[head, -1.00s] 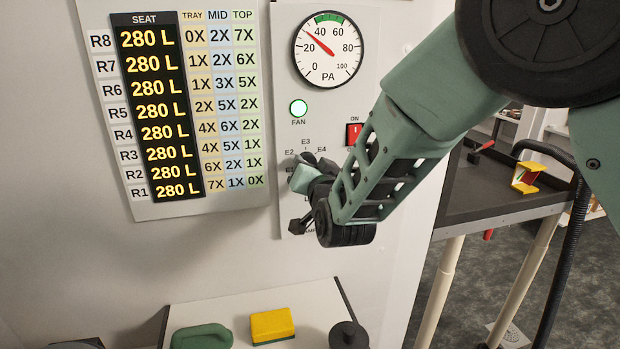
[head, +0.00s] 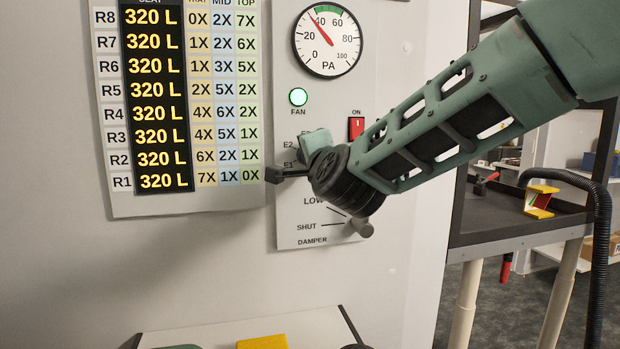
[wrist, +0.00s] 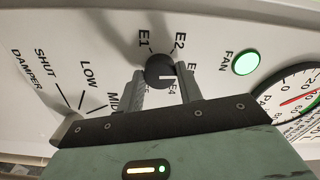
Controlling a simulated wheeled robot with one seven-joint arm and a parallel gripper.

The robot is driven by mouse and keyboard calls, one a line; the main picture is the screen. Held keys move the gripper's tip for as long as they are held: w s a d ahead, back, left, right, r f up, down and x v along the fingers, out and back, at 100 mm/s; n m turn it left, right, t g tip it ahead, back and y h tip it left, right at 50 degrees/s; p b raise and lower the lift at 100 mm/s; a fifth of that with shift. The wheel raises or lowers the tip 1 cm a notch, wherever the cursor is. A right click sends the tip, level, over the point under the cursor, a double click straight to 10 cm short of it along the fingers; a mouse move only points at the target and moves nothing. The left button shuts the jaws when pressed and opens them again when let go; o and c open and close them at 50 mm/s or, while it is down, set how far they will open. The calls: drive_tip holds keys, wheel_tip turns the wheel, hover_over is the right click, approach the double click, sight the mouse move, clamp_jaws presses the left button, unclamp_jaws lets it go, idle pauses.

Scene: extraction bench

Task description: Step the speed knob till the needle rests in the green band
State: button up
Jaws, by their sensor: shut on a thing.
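The round gauge (head: 327,41) is on the panel in the head view. Its red needle (head: 318,27) points a little short of 40, just left of the green band (head: 329,9) at the top of the dial. The dark round speed knob (wrist: 158,68) shows in the wrist view between the two fingers of my gripper (wrist: 162,80), which is shut on it. A short white mark is on the knob; the label it points to is unclear. Labels E1 and E2 are readable, others partly covered. In the head view my gripper (head: 316,145) hides the knob.
The green fan lamp (head: 298,97) is lit, and the red switch (head: 356,128) is beside my arm. A damper lever (head: 361,228) sits below my wrist. The seat display (head: 158,98) reads 320 L in every row. A cart (head: 512,232) stands at right.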

drive_tip(key=shift+m+b, duration=0.6)
drive_tip(key=o, duration=1)
drive_tip(key=b+v, duration=0.3)
drive_tip(key=v, duration=1.4)
drive_tip(key=shift+s+d, duration=0.1)
drive_tip(key=shift+s, duration=0.1)
